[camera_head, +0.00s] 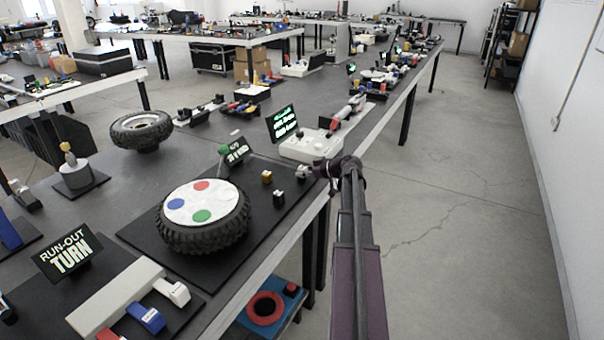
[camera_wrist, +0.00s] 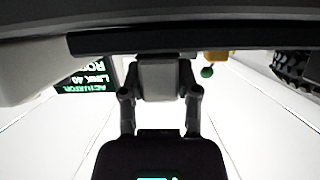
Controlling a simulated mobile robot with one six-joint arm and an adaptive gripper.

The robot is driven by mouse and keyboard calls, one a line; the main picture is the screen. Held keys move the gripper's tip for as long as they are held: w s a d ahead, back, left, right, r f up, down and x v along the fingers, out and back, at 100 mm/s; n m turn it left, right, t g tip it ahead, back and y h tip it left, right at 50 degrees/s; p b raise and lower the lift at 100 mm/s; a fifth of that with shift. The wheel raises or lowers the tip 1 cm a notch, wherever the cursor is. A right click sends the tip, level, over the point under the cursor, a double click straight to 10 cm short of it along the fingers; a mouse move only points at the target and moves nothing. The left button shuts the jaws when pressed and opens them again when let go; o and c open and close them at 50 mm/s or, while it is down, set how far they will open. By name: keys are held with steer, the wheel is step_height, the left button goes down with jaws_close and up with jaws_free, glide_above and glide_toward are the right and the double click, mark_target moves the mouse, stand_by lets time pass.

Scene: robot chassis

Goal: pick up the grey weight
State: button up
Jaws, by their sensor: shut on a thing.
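The grey weight (camera_wrist: 160,80) is a small block between the two fingers of my gripper (camera_wrist: 160,93) in the wrist view. The fingers are shut on its two sides. In the head view my gripper (camera_head: 312,169) is at the right edge of the black mat, with the small grey weight (camera_head: 302,172) at its tip. The arm partly hides this spot, and I cannot tell whether the weight is clear of the mat.
An orange weight (camera_head: 267,177) and a black weight with a pale top (camera_head: 279,197) stand close by on the mat (camera_head: 262,217). A tyre with coloured dots (camera_head: 203,210) lies left of them. A white device (camera_head: 310,147) stands just behind my gripper. Open floor lies right.

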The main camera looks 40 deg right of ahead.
mark_target(303, 167)
steer(key=shift+r+p, duration=1.35)
steer(key=shift+r, duration=0.2)
steer(key=s+a, duration=0.2)
steer(key=s, duration=0.5)
steer(key=s+a+r+p, duration=0.1)
steer(key=s, duration=0.7)
steer(key=shift+s+a, duration=0.3)
steer(key=shift+a, duration=0.05)
steer(key=shift+r, duration=0.1)
steer(key=shift+w, duration=0.1)
